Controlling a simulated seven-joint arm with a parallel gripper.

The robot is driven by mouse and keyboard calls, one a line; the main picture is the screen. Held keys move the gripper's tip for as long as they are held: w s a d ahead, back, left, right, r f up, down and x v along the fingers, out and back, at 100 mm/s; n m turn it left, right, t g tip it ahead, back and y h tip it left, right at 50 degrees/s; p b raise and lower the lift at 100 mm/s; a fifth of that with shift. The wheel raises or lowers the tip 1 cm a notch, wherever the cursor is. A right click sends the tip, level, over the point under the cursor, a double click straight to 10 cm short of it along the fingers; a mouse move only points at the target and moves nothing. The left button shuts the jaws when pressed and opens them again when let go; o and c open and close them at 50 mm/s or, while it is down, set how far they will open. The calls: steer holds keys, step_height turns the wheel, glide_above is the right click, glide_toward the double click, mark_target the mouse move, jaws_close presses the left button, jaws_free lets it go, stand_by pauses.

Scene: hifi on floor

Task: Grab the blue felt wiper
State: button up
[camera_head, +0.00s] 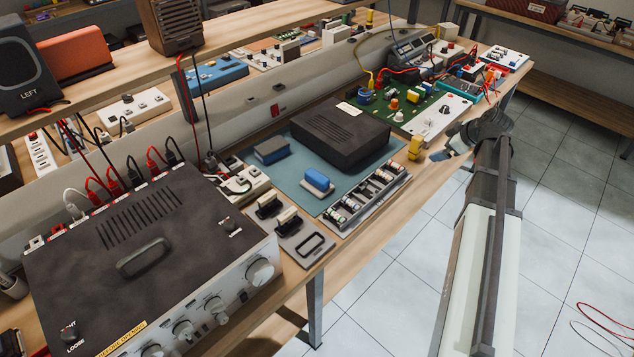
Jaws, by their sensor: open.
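A small blue block with a pale layer, which looks like the blue felt wiper (317,181), lies on the blue-grey mat (290,184) at the middle of the bench. A second, duller blue-grey block (271,150) lies at the mat's back left. My gripper (453,147) is at the end of my arm, by the bench's right front edge. It is well to the right of the blue block and apart from it. It is open, with nothing seen between its fingers, which are small and partly hidden.
A black box (340,136) stands on the mat behind the blue block. A tray of small parts (366,194) lies in front of it. A yellow block (415,147) and a green circuit board (420,108) are near my gripper. A large amplifier (150,250) fills the left.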

steer(key=s+a+r+n+g, duration=0.15)
steer(key=a+n, duration=0.25)
steer(key=a, duration=0.6)
steer(key=a+r+n+g, duration=0.2)
steer(key=a+r+n, duration=0.15)
steer(key=a, duration=0.65)
step_height(320, 180, up, 5)
steer(key=n+g+h, duration=0.3)
steer(key=n+g, duration=0.1)
steer(key=n, duration=0.5)
glide_above(317, 175)
steer(key=shift+t, duration=0.25)
steer(key=shift+f, duration=6.95)
steer(key=c, duration=0.8)
